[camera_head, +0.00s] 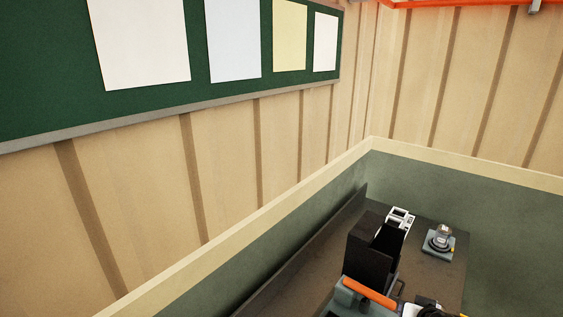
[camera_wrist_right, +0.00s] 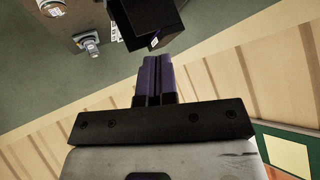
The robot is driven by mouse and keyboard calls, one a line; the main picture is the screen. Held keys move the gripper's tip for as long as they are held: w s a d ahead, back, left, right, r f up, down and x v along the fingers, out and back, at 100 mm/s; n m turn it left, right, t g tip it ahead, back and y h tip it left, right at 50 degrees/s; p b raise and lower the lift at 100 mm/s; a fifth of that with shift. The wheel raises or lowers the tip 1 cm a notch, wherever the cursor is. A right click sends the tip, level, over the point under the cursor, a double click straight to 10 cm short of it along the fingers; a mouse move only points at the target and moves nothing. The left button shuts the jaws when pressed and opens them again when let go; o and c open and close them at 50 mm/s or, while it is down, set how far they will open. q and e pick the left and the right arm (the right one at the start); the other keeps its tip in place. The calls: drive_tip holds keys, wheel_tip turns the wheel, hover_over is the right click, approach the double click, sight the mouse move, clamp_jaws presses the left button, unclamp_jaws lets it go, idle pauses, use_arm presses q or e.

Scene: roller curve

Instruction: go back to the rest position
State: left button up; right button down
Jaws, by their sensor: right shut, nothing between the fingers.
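My right gripper (camera_wrist_right: 158,78) shows in the right wrist view, with its two dark purple fingers side by side and shut, nothing between them. Beyond the fingertips is a black box-shaped thing (camera_wrist_right: 147,22), apart from them as far as I can tell. My left gripper shows in neither view. In the head view I cannot make out either gripper for certain.
In the head view a dark bench (camera_head: 436,273) stands in the wall corner. It bears a black open box (camera_head: 369,262), a white frame (camera_head: 400,218), a small device on a grey base (camera_head: 439,240) and an orange-handled thing (camera_head: 369,291). A green board (camera_head: 60,120) hangs at left.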

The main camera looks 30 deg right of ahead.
drive_tip(key=s+a+f+n+y+p, duration=0.1)
drive_tip(key=s+a+n, duration=0.25)
drive_tip(key=a, duration=0.65)
drive_tip(key=s+a+f+n+y+p, duration=0.15)
drive_tip(key=a+n, duration=0.35)
drive_tip(key=a, duration=0.5)
drive_tip(key=s+a+f+n+g+p, duration=0.1)
drive_tip(key=s+a+f+g, duration=0.1)
drive_tip(key=s, duration=0.6)
drive_tip(key=s+a+f+n+g+y, duration=0.1)
drive_tip(key=s+a+f+g, duration=0.2)
drive_tip(key=s+a+f, duration=0.2)
drive_tip(key=s+f, duration=0.2)
drive_tip(key=s, duration=0.1)
drive_tip(key=shift+s+f+g+p, duration=0.2)
drive_tip(key=shift+f+g+p, duration=0.1)
drive_tip(key=shift+p, duration=0.1)
drive_tip(key=shift+y, duration=0.25)
